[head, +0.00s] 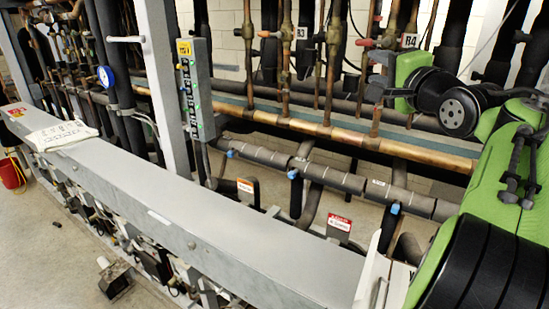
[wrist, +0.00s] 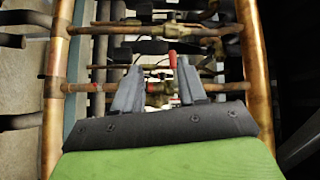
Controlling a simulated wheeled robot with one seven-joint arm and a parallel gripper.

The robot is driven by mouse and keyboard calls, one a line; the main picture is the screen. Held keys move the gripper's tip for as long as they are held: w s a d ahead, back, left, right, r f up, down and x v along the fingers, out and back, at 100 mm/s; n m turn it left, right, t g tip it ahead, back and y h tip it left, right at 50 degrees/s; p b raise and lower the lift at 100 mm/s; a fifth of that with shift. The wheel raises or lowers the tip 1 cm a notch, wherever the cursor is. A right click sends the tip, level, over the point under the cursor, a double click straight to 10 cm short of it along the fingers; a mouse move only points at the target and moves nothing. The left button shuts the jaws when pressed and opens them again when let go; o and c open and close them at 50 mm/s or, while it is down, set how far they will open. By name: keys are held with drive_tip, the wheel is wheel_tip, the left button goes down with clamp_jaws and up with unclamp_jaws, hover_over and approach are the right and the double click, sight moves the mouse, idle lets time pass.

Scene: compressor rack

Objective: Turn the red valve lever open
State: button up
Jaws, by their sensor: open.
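A red valve lever (wrist: 173,60) shows in the wrist view just beyond my fingertips, close to the right finger. It sits by a copper pipe fitting. In the head view a red lever (head: 366,42) is on a vertical copper pipe left of the R4 tag, a little above my gripper (head: 376,76); I cannot tell for sure that it is the same lever. My gripper (wrist: 160,64) is open and empty, its two grey fingers pointing at the pipes. Whether a finger touches the lever is unclear.
Vertical copper pipes (head: 286,60) and black insulated pipes stand close around my gripper. A horizontal copper pipe (head: 300,124) runs below it. A wide grey beam (head: 190,215) crosses the front, and a grey post (head: 165,90) with an electrical box (head: 196,90) stands left.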

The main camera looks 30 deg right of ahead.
drive_tip(key=w+a+f+n+g+y, duration=0.1)
drive_tip(key=w+a+f+n, duration=0.15)
drive_tip(key=a, duration=0.25)
drive_tip(key=w+a+f+n+g+y, duration=0.1)
drive_tip(key=w+a+f+n+g, duration=0.1)
drive_tip(key=w+a+f, duration=0.3)
drive_tip(key=s+a+f+n+g, duration=0.1)
drive_tip(key=s+a+f+n, duration=0.1)
drive_tip(key=a, duration=0.3)
drive_tip(key=s+a+f+n+g+y, duration=0.1)
drive_tip(key=s+a+f+n, duration=0.1)
drive_tip(key=a+f, duration=0.2)
drive_tip(key=shift+a+f+g, duration=0.35)
drive_tip(key=shift+a+g, duration=0.05)
drive_tip(key=shift+a, duration=0.7)
